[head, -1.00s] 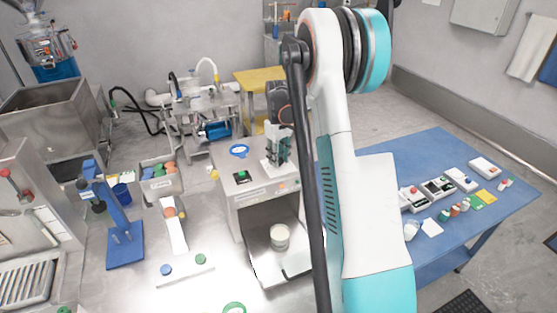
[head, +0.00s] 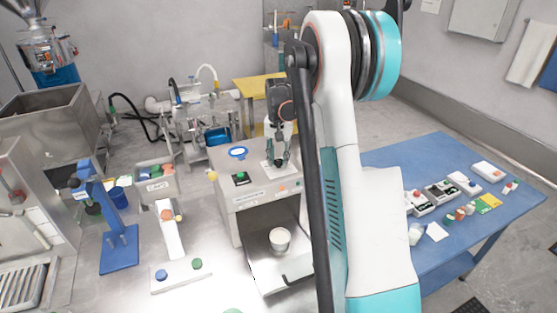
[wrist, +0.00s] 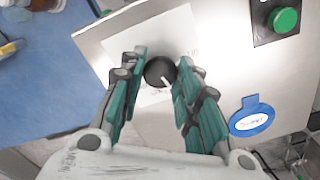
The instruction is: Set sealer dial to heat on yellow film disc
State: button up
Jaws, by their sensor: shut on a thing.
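The sealer (head: 262,194) is a grey box on the steel bench, with a cup (head: 280,240) in its open front bay. Its dial (wrist: 160,72) is a round black knob with a white pointer line, on a white plate (wrist: 170,38) with faint marks I cannot read. The pointer slants down and slightly right in the wrist view. My gripper (wrist: 162,68) is shut on the dial, one teal finger pad at each side. In the head view my gripper (head: 281,160) is over the sealer's top, hiding the dial. I cannot make out a yellow film disc for certain.
A green button (wrist: 286,20) and a blue oval tag (wrist: 252,117) are on the sealer's top beside the dial. A blue table (head: 400,150) at right holds several small devices and cards. A blue stand (head: 120,250) is at left.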

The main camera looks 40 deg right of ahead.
aim_at(278, 161)
jog(key=shift+m+b, duration=0.3)
jog(key=shift+m, duration=1.2)
jog(key=o, duration=1.1)
notch_tip(278, 161, up, 12)
